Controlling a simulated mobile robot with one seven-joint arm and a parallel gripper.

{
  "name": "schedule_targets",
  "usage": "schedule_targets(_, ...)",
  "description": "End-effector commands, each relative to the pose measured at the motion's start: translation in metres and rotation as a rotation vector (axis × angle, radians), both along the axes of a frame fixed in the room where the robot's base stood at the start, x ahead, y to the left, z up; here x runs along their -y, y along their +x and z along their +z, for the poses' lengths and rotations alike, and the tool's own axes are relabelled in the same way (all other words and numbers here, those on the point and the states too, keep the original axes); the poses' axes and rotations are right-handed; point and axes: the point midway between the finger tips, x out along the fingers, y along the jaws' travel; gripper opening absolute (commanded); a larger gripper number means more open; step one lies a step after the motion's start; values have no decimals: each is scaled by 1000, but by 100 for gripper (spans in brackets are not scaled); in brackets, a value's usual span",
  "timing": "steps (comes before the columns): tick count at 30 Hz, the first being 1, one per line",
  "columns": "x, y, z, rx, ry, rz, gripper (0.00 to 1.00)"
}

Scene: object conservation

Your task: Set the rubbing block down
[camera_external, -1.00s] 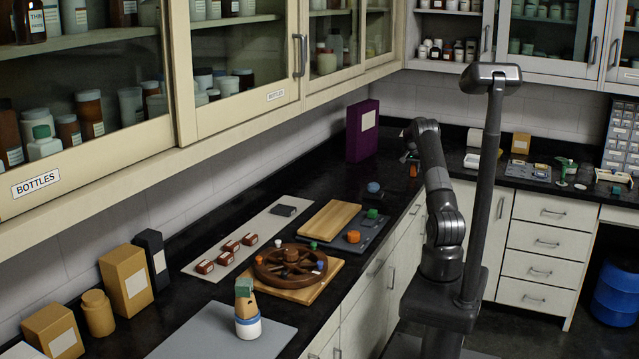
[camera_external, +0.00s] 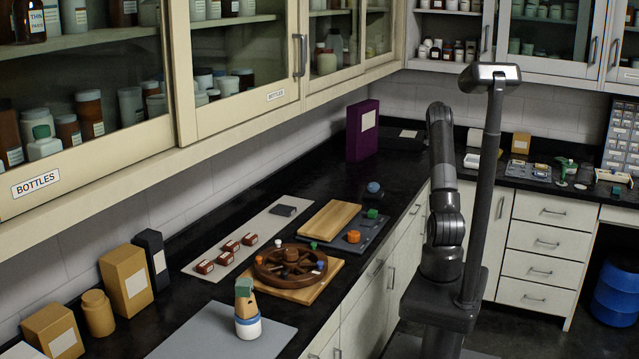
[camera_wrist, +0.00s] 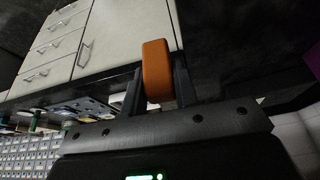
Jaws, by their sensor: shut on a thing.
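The rubbing block appears as an orange block (camera_wrist: 157,70) with rounded edges in the wrist view. My gripper (camera_wrist: 158,88) is shut on it, with one dark finger on each side. Nothing is seen touching the block apart from the fingers. In the external view the gripper and block are hidden behind my raised arm and column.
The dark counter (camera_external: 410,170) has a bare stretch near a purple box (camera_external: 362,130). A grey tray (camera_external: 376,226) with small coloured pieces, a wooden board (camera_external: 330,219) and a spoked wheel (camera_external: 290,266) lie nearer. Drawers (camera_external: 540,240) stand below the right-hand counter.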

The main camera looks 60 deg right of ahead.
Motion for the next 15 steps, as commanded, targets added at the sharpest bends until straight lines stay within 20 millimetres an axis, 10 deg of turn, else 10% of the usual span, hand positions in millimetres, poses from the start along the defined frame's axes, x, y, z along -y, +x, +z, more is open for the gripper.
schedule_targets(8, -4, 10, 2, 0, 1, 23, 5)
schedule_targets(15, -39, 103, -2, -1, 9, 189, 5)
